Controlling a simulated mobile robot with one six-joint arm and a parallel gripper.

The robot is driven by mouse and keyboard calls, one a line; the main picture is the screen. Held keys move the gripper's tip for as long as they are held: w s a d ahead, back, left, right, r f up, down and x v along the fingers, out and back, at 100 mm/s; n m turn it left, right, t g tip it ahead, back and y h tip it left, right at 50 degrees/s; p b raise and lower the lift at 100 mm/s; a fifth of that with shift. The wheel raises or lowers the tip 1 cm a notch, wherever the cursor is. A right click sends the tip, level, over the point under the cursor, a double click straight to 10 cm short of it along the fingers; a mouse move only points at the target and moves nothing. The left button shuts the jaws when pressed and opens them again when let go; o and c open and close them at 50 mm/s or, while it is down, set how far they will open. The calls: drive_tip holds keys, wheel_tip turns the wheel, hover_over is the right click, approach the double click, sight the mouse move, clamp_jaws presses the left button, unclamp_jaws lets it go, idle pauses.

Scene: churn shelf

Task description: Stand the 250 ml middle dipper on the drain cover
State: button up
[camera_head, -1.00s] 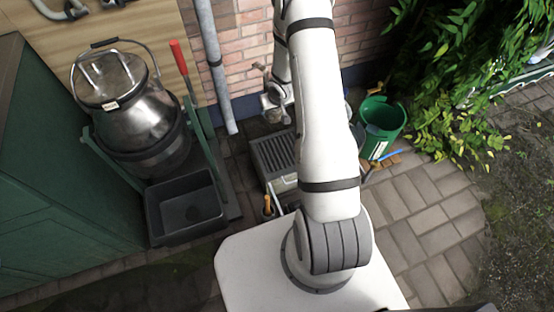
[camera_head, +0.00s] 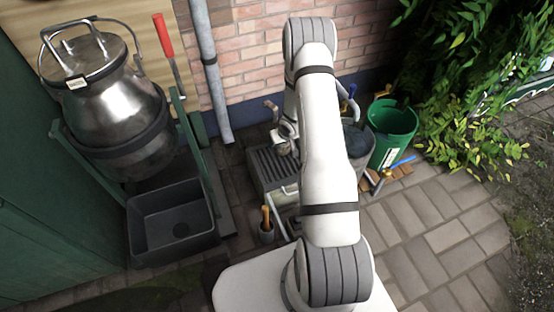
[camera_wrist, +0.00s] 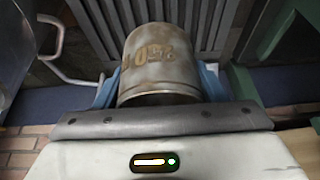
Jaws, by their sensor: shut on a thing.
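The dipper (camera_wrist: 150,62) is a worn grey metal cup with markings that look like "250", upside down in the wrist view. My gripper (camera_wrist: 160,84) is shut on it, with a blue finger on each side of the cup. The drain cover (camera_head: 270,166) is a dark slatted grate on a grey block by the brick wall. Its slats (camera_wrist: 205,22) also show behind the cup in the wrist view. I cannot tell whether the cup touches them. In the head view my arm hides most of the gripper and the dipper.
A green bucket (camera_head: 394,134) stands right of my arm, beside a grey bucket (camera_head: 357,141). A small holder with an orange-handled tool (camera_head: 266,219) stands in front of the drain. A black basin (camera_head: 172,222) and a steel churn (camera_head: 104,98) are at left. Paving at right is open.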

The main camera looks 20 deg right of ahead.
wheel_tip(320, 180, down, 7)
drive_tip(key=b, duration=0.3)
drive_tip(key=shift+f, duration=0.1)
drive_tip(key=shift+f, duration=0.15)
drive_tip(key=o, duration=1.1)
drive_tip(key=shift+c, duration=0.2)
